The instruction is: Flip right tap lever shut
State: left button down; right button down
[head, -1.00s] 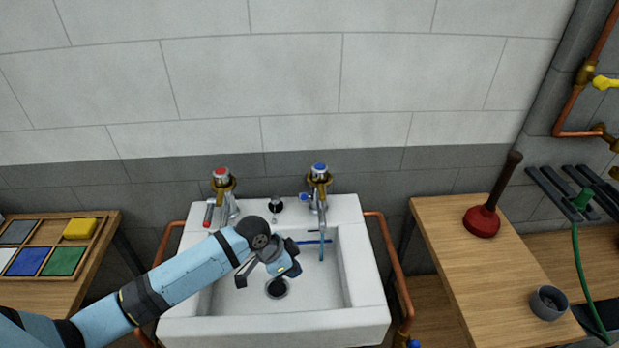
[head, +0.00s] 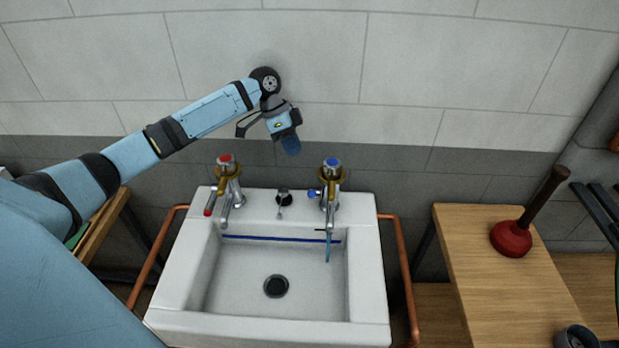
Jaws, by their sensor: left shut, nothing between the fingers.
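The right tap (head: 331,183) stands at the back right of the white sink (head: 165,318), with a blue cap and brass collar. Its small blue-tipped lever (head: 314,193) sticks out to the left. A thin blue stream (head: 328,248) hangs below its spout into the basin. My left gripper (head: 291,146) is shut and empty, pointing down above and left of the right tap, apart from it. My right gripper is out of view.
The left tap (head: 226,178) has a red cap and a red-tipped lever. A small chrome fitting (head: 283,197) stands between the taps. Copper pipes (head: 405,265) flank the sink. A red plunger (head: 511,238) stands on the wooden bench (head: 475,270) at right.

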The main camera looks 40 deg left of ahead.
aim_at(314, 194)
pick_arm(q)
jog(key=p+x, duration=0.1)
jog(key=x, duration=0.9)
jog(key=shift+s+d+f+t+y+p, duration=0.2)
jog(key=shift+s+d+t+y+p, duration=0.1)
jog(key=shift+t+y+p, duration=0.15)
dwell(0.4)
jog(key=s+f+t+y+p, duration=0.1)
jog(key=s+d+f+m+t+y+p, duration=0.1)
jog(key=t, duration=0.1)
jog(key=s+d+f+t+y+p, duration=0.1)
jog(key=t, duration=0.1)
jog(key=shift+s+f+m+t, duration=0.1)
jog(key=shift+m+t, duration=0.15)
jog(key=shift+m, duration=0.05)
jog(key=shift+s+f+p, duration=0.2)
jog(key=shift+f+p, duration=0.25)
jog(key=shift+f, duration=0.1)
dwell(0.5)
